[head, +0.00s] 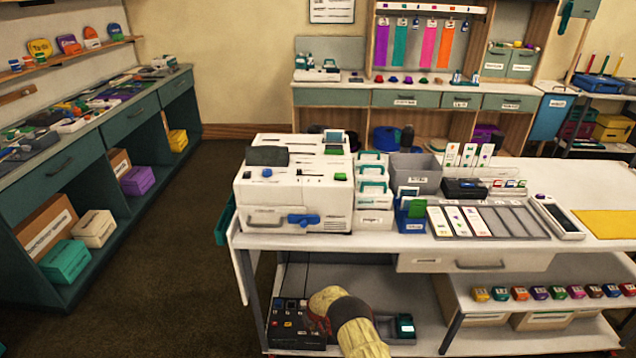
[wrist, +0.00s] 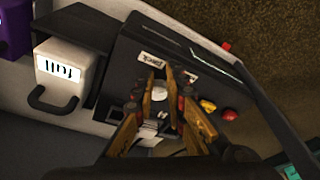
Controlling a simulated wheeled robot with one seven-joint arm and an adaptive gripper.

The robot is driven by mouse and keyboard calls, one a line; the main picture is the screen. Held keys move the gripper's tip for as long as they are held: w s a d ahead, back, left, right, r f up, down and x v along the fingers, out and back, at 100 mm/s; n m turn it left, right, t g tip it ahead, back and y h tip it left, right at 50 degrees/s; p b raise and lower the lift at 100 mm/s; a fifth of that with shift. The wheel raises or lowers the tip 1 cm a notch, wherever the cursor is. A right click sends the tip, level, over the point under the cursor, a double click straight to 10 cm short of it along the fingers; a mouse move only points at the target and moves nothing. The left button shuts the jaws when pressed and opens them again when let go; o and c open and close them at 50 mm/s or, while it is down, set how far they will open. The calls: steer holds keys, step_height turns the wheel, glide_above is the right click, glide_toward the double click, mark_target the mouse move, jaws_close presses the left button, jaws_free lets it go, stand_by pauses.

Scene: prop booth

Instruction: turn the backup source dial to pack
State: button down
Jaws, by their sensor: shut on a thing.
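The black backup source panel (head: 286,335) stands on the lower shelf of the white bench. It also fills the middle of the wrist view (wrist: 205,70), with a white label reading "pack" (wrist: 152,62). My gripper (wrist: 163,100) reaches down against the panel face, its orange-brown fingers close beside that label. It is shut on the dial, which is mostly hidden between the fingers. The way the dial points cannot be made out. In the head view my gripper (head: 318,312) is at the panel's right side, partly hidden by my arm.
A red knob (wrist: 228,114) and a yellow knob (wrist: 207,105) sit close to the fingers. A white handled block (wrist: 60,68) stands beside the panel. The bench drawer (head: 420,262) overhangs the shelf. Several coloured pots line the shelf at right.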

steer(key=shift+w+d, duration=0.45)
steer(key=shift+d, duration=0.3)
steer(key=shift+w+d+r, duration=0.1)
steer(key=shift+w, duration=0.05)
steer(key=shift+d, duration=0.1)
steer(key=shift+s+d, duration=0.15)
steer(key=shift+s, duration=0.15)
steer(key=shift+w+d+r+p, duration=0.1)
steer(key=shift+d+r+p, duration=0.1)
steer(key=shift+r+p, duration=0.2)
steer(key=r+p, duration=0.1)
steer(key=r, duration=0.2)
steer(key=r+p, duration=0.1)
steer(key=r, duration=0.1)
steer(key=shift+s+a+p, duration=0.25)
steer(key=shift+a+p, duration=0.05)
steer(key=shift+p, duration=0.05)
steer(key=shift+f, duration=0.1)
